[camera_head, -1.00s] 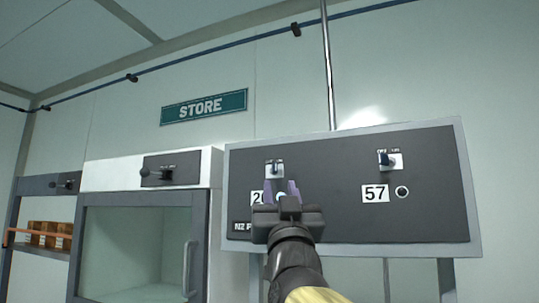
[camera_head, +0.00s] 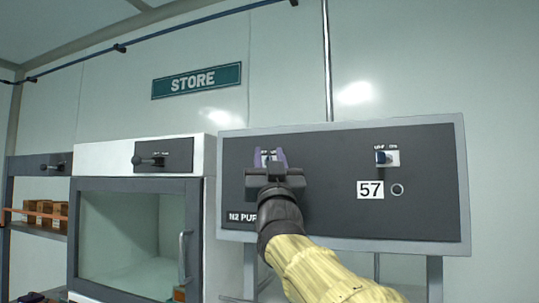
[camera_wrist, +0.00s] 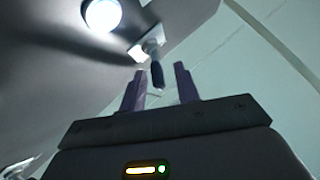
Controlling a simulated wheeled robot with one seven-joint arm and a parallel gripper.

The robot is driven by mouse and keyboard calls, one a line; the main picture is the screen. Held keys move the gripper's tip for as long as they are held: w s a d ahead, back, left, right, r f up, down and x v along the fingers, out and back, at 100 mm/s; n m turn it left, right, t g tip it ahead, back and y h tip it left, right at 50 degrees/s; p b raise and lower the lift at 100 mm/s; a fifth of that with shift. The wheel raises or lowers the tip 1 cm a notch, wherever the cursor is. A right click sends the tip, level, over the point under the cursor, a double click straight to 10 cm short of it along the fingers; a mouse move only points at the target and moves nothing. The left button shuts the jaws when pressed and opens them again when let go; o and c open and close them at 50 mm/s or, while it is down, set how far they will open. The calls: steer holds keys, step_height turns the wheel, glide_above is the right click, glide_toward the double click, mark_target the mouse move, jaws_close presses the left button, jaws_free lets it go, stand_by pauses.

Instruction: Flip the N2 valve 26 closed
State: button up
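The N2 panel (camera_head: 325,215) is a dark grey board with a light frame. The left valve switch (camera_head: 266,153) is mostly hidden behind my gripper (camera_head: 270,154), and its number label is covered now. In the wrist view, its dark blue lever (camera_wrist: 157,73) stands out from a white plate (camera_wrist: 146,44). My gripper, also in the wrist view (camera_wrist: 160,74), is open, with a purple finger on either side of the lever tip. Gaps show beside the lever; contact cannot be told. A round white light (camera_wrist: 102,15) glows near the switch.
A second blue-levered switch (camera_head: 386,158) sits at the panel's right, above label 57 (camera_head: 370,190) and a round indicator (camera_head: 397,189). Left of the panel stands a glass-fronted cabinet (camera_head: 196,240) with a dark control box (camera_head: 164,155). A STORE sign (camera_head: 197,80) hangs above.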

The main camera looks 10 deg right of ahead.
jaws_close()
steer(key=shift+a+m+h, duration=0.2)
steer(key=shift+m+h, duration=0.3)
steer(key=shift+h, duration=0.7)
steer(key=shift+w+a+m+g+h+p, duration=0.35)
steer(key=shift+m+g+h, duration=1.5)
steer(key=shift+g+h, duration=1.1)
steer(key=shift+w+a+m+g+h+p, duration=0.45)
steer(key=shift+m+g+h, duration=1.6)
steer(key=shift+h, duration=1.45)
steer(key=shift+w+a+m+g+h+p, duration=0.2)
steer(key=shift+a+m+g+h, duration=0.25)
steer(key=shift+m+g+h, duration=1.9)
steer(key=shift+n+g+h, duration=0.65)
steer(key=shift+g+h, duration=0.1)
steer(key=shift+h, duration=0.25)
